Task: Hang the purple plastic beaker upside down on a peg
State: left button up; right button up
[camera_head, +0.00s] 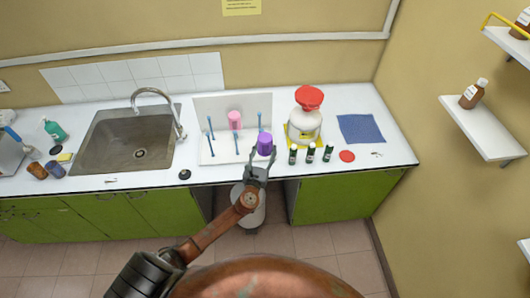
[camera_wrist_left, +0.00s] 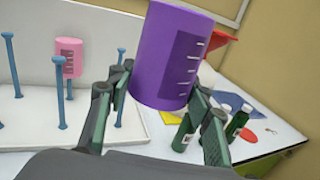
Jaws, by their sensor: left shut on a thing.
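The purple beaker (camera_head: 265,143) is between the fingers of my left gripper (camera_head: 257,172), at the front right of the white peg rack (camera_head: 220,158). In the left wrist view the purple beaker (camera_wrist_left: 172,58) stands slightly tilted between the two fingers (camera_wrist_left: 160,105), its graduation marks facing the camera. I cannot tell which end is open. Blue pegs (camera_head: 211,135) rise from the rack; in the left wrist view several pegs (camera_wrist_left: 60,92) stand left of the gripper. A pink beaker (camera_head: 234,119) hangs on a back peg. My right gripper is not in view.
A white jug with a red lid (camera_head: 306,122) stands right of the rack, with small dark green bottles (camera_head: 310,153) in front. A red disc (camera_head: 347,156) and a blue cloth (camera_head: 360,128) lie farther right. The sink (camera_head: 125,140) is left of the rack.

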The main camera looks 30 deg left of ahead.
aim_at(261, 131)
pick_arm(q)
jog(key=w+a+b, duration=0.2)
jog(key=w, duration=0.2)
jog(key=w+a+b, duration=0.3)
jog(key=w, duration=0.2)
jog(key=w+a+b, duration=0.2)
jog(key=w+a, duration=0.1)
jog(key=w, duration=0.1)
jog(key=shift+w+a+f, duration=0.1)
jog(key=shift+w+a, duration=0.05)
jog(key=shift+a, duration=0.05)
jog(key=shift+w, duration=0.1)
dwell(0.3)
dwell(0.3)
jog(key=shift+f+b, duration=3.05)
jog(key=shift+b, duration=0.1)
jog(key=shift+f, duration=0.2)
jog(key=shift+f+b, duration=2.25)
